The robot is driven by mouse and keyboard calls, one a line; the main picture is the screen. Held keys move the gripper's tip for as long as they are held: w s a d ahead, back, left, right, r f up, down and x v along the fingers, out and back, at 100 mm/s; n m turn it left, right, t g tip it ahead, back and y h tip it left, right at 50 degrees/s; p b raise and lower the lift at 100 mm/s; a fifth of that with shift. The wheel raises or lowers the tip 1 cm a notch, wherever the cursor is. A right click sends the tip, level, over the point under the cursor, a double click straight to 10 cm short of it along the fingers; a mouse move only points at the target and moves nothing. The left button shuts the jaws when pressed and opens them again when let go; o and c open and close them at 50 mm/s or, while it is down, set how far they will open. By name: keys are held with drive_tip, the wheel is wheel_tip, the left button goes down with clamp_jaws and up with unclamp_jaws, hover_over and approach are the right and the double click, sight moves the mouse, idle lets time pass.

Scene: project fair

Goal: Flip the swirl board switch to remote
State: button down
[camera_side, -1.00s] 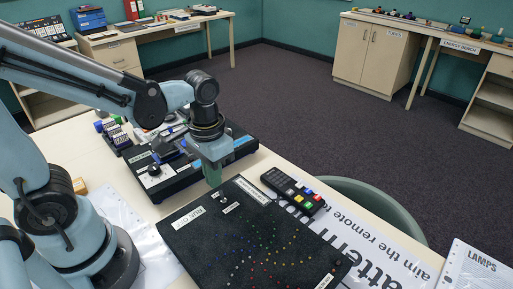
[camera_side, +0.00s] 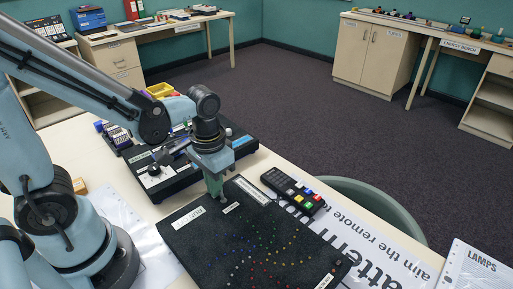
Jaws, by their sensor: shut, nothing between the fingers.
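The swirl board (camera_side: 270,236) is a black square panel with a swirl of small coloured dots and white labels, lying on the near table. My gripper (camera_side: 221,199) is shut and empty, pointing down at the board's upper left part, between the label at the left (camera_side: 188,217) and the small label to the right. The switch is hidden behind or under my fingertips, and I cannot tell whether they touch it or which way it stands. A black remote (camera_side: 293,191) with coloured buttons lies just right of the board.
A black box with a white dial (camera_side: 154,176) stands behind the board, close to my arm. A printed sheet (camera_side: 375,252) lies under the remote. A yellow tray (camera_side: 160,90) shows behind my arm.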

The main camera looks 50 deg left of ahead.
drive_tip(key=shift+d, duration=0.95)
drive_tip(key=shift+a, duration=0.1)
drive_tip(key=shift+a+r, duration=0.15)
drive_tip(key=shift+r, duration=1.6)
drive_tip(key=shift+a+r, duration=0.15)
drive_tip(key=shift+r, duration=1.6)
drive_tip(key=a+t, duration=0.1)
drive_tip(key=t, duration=0.1)
drive_tip(key=w+a+r+t, duration=0.1)
drive_tip(key=t, duration=0.1)
drive_tip(key=w+a+r+t, duration=0.1)
drive_tip(key=a+t, duration=0.1)
drive_tip(key=t, duration=0.1)
drive_tip(key=shift+r, duration=0.2)
